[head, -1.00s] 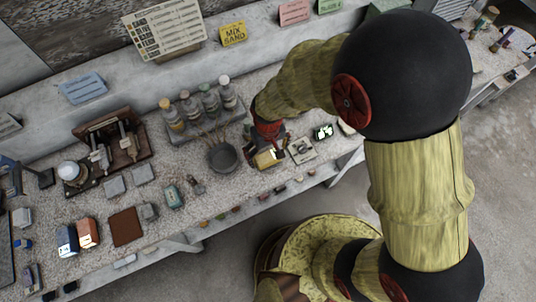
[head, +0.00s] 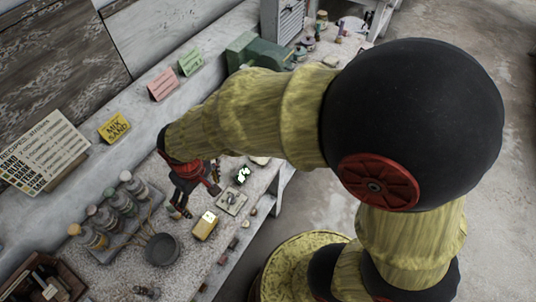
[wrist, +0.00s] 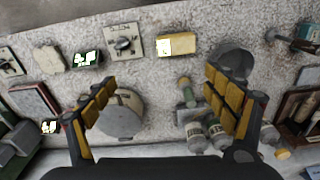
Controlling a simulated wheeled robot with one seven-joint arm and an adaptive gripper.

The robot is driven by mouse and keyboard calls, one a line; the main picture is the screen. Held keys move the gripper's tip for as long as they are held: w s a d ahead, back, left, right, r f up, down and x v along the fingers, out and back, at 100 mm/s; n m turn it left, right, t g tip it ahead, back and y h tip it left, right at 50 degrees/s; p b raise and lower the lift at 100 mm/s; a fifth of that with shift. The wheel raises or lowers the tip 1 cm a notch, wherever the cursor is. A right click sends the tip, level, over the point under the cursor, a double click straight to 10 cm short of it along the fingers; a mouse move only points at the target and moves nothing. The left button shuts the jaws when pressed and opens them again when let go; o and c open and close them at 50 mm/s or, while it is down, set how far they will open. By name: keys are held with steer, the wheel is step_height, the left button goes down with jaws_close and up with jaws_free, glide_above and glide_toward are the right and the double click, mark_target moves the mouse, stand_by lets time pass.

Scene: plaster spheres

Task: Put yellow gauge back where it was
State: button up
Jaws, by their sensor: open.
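The yellow gauge (head: 205,225), a small yellow box with a pale face, rests on the speckled bench top near its front edge. In the wrist view it lies at the top centre (wrist: 178,43), beyond my fingertips and touched by neither. My gripper (head: 180,211) is beside the gauge, on its back-left side in the head view, pointing down at the bench. In the wrist view its two yellow-padded fingers (wrist: 160,100) stand wide apart with nothing held between them. Part of the gripper is hidden behind my arm in the head view.
A dark bowl (head: 162,249) and a tray of several bottles (head: 112,208) stand left of the gauge. A plate with a knob (head: 231,199) and a device with a lit display (head: 242,175) lie to its right. A round grey disc (wrist: 120,115) lies below my fingers.

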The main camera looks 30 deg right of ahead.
steer(key=s+d+r+m+t, duration=0.2)
steer(key=s+d+r, duration=0.2)
steer(key=d+r, duration=0.5)
steer(key=s+d+r+m+t, duration=0.2)
steer(key=s+d+r, duration=0.3)
steer(key=d+r, duration=0.5)
steer(key=shift+r+m+t, duration=0.4)
steer(key=shift+r+m, duration=0.05)
steer(key=shift+m, duration=0.15)
steer(key=shift+d, duration=0.1)
step_height(320, 180, down, 5)
steer(key=b, duration=0.5)
steer(key=shift+d, duration=0.1)
